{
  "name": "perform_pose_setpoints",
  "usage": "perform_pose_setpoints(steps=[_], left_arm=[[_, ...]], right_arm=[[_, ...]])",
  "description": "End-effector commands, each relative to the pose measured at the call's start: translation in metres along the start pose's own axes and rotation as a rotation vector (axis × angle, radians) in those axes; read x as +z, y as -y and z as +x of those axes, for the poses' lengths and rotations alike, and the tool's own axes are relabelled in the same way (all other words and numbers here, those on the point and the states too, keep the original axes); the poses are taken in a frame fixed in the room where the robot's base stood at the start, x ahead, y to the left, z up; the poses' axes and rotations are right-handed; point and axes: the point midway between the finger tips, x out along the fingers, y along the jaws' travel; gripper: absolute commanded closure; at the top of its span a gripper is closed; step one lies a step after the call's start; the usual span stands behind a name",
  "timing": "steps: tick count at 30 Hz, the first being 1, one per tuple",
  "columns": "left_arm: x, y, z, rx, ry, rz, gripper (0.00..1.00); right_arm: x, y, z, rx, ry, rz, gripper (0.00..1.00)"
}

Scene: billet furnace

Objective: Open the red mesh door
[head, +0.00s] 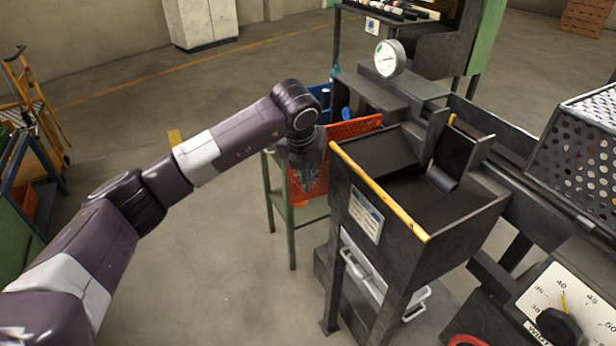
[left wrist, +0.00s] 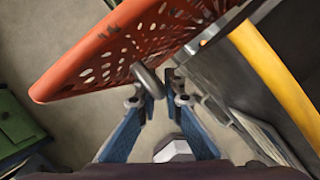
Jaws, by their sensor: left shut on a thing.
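The red mesh door (head: 355,128) is an orange-red perforated panel at the left side of the dark metal hopper; my left arm hides part of it in the head view. In the left wrist view the door (left wrist: 120,50) fills the upper part, with a grey curved handle (left wrist: 148,80) on its face. My left gripper (head: 309,178) is at the door. In the left wrist view its fingertips (left wrist: 163,86) are closed on the handle. The exact contact is small and partly hidden. My right gripper is not in view.
The dark hopper (head: 400,230) with a yellow front edge (head: 378,190) stands close right of the door. A green-legged stand (head: 291,235) with a blue bin (head: 322,95) is beside and behind the gripper. Open floor (head: 220,260) lies to the left and front.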

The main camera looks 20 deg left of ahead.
Motion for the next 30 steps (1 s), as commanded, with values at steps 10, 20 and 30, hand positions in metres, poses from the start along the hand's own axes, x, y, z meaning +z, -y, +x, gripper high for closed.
perform_pose_setpoints(steps=[10, 20, 30], left_arm=[[-0.002, -0.003, 0.0, 0.007, -0.007, 0.0, 0.81], [-0.001, -0.001, 0.0, 0.003, -0.005, 0.0, 0.74], [0.0, -0.001, -0.047, 0.002, 0.0, 0.001, 0.74]], right_arm=[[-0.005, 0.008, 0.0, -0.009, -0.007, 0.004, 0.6], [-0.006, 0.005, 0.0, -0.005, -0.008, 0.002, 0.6], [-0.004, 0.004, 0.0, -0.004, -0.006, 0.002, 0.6]])
